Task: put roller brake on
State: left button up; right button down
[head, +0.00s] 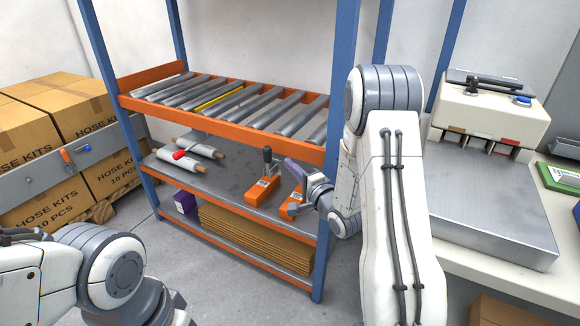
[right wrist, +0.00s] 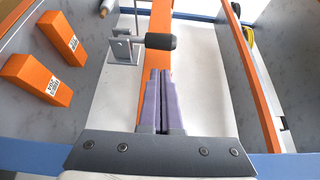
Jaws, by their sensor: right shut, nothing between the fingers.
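The roller brake is a lever with a black grip (head: 267,154) on a grey metal bracket, just below the front orange rail of the roller rack (head: 220,124). In the right wrist view the black grip (right wrist: 161,41) lies sideways just beyond my fingertips, with its bracket (right wrist: 124,48) to the left. My right gripper (head: 291,164) is beside the lever, to its right in the head view. Its purple fingers (right wrist: 160,73) are shut and empty, pointing at the grip; I cannot tell whether they touch it. My left gripper is out of view.
Two orange wedges (head: 262,192) lie on the grey shelf below, with white rolls (head: 190,155) further left. Cardboard sheets (head: 250,237) and a purple box (head: 185,202) are on the bottom shelf. A blue post (head: 334,140) stands close to my right arm. A bench machine (head: 490,112) is at right.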

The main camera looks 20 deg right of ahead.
aim_at(268, 160)
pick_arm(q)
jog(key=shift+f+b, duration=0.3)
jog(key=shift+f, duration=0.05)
pick_arm(e)
jog(key=w+a, duration=0.1)
jog(key=w, duration=0.6)
jog(key=shift+w, duration=0.2)
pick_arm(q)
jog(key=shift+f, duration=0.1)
pick_arm(e)
jog(key=shift+f, duration=0.1)
pick_arm(q)
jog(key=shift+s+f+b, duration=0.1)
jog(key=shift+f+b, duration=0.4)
jog(key=shift+b, duration=0.1)
pick_arm(e)
jog(key=shift+s+a+n, duration=0.15)
jog(key=shift+n, duration=0.25)
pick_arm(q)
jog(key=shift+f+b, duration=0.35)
pick_arm(e)
jog(key=shift+s+a+t, duration=0.1)
jog(key=shift+a+t, duration=0.05)
jog(key=shift+t, duration=0.15)
